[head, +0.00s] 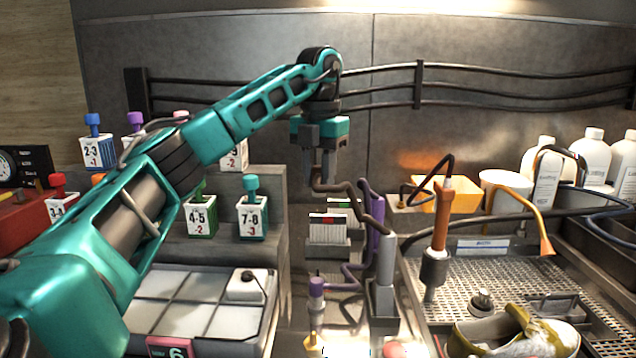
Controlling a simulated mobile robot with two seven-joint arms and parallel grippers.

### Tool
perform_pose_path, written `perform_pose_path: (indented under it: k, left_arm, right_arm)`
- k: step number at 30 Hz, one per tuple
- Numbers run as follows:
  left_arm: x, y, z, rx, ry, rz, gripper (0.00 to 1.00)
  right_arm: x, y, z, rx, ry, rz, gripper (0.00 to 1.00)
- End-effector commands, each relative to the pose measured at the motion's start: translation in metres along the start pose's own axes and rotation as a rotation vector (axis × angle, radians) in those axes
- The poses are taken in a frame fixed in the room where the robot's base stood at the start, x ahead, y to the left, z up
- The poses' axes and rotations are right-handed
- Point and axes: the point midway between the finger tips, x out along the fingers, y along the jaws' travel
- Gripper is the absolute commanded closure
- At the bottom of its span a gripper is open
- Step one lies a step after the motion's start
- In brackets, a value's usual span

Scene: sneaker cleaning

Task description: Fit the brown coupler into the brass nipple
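My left gripper (321,172) points down in the middle of the head view, above the hoses. Its fingers are closed around the end of a brown hose (352,188), where the brown coupler (319,186) is small and mostly hidden by the fingers. The hose runs right and down to a grey post (385,262). A purple coupler (316,288) on a purple hose stands upright below the gripper. A brass-coloured part (312,342) shows at the bottom edge; I cannot tell whether it is the brass nipple. The brown coupler is held well above it. My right gripper is out of view.
An orange-brown handled tool (440,215) stands upright on the right. A perforated tray (505,268) holds a yellow-and-white sneaker (515,335). White bottles (592,155) stand behind. Numbered blocks (252,216) sit on steps at left, above a compartmented tray (185,318).

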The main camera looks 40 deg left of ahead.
Motion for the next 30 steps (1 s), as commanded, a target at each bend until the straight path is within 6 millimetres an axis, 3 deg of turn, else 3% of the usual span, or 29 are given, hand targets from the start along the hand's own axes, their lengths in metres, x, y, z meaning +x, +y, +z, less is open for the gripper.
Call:
perform_pose_path:
  k: [8,18,24,30]
  left_arm:
    - [0.034,-0.028,-0.036,0.176,0.004,0.002,0.98]
    - [0.077,-0.062,-0.103,0.377,0.005,0.0,0.98]
    - [0.094,-0.075,-0.137,0.454,0.003,0.0,0.98]
    - [0.1,-0.081,-0.153,0.486,0.001,-0.001,0.98]
  right_arm:
    - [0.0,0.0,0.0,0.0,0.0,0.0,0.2]
    - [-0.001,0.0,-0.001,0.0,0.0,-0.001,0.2]
    - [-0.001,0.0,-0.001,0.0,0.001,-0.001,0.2]
    - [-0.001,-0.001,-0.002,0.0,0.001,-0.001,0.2]
